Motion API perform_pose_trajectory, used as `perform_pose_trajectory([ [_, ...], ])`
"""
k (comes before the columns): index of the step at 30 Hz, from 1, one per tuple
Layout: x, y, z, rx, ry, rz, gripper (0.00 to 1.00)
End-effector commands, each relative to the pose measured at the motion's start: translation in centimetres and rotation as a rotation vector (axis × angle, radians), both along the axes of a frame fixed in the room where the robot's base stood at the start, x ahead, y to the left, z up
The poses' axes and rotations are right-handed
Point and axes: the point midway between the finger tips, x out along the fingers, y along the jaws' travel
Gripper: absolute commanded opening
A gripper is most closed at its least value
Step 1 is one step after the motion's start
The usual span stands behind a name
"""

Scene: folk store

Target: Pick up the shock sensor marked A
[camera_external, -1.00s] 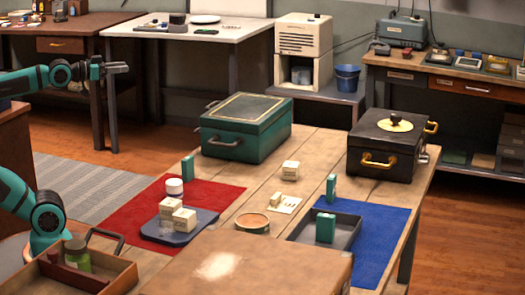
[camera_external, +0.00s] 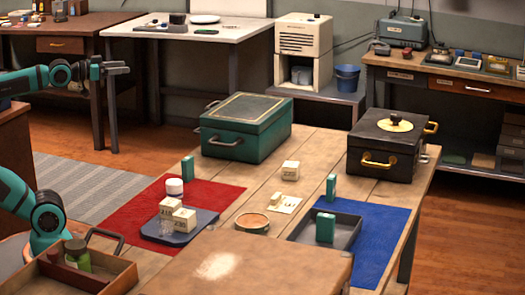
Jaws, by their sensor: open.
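I cannot tell which thing is the shock sensor marked A, as the markings are too small to read. Candidates are cream blocks: two on the blue-grey tray (camera_external: 160,236) on the red mat, one (camera_external: 290,170) on bare wood, and a small one (camera_external: 277,197) on a pale card. Upright green blocks also stand at the red mat's back edge (camera_external: 187,167), behind the grey tray (camera_external: 331,187) and in that tray (camera_external: 325,228). My gripper (camera_external: 125,67) is open and empty at the upper left, well away from the table and above the floor.
A green chest (camera_external: 245,138) and a black chest (camera_external: 385,158) stand at the table's back. A round dish (camera_external: 252,223) sits mid-table. A wooden tray (camera_external: 110,272) with bottles is at the front left.

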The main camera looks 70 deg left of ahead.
Motion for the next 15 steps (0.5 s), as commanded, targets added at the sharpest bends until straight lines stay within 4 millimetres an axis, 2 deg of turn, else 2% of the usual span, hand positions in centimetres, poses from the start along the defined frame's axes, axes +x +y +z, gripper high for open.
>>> perform_pose_trajectory([
  [5, 1.1, -0.5, -0.2, 0.010, 0.045, -0.016, 0.67],
  [8, 2.7, -1.4, -0.5, 0.031, 0.124, -0.045, 0.67],
  [15, 7.4, -4.8, -1.9, 0.114, 0.384, -0.145, 0.67],
])
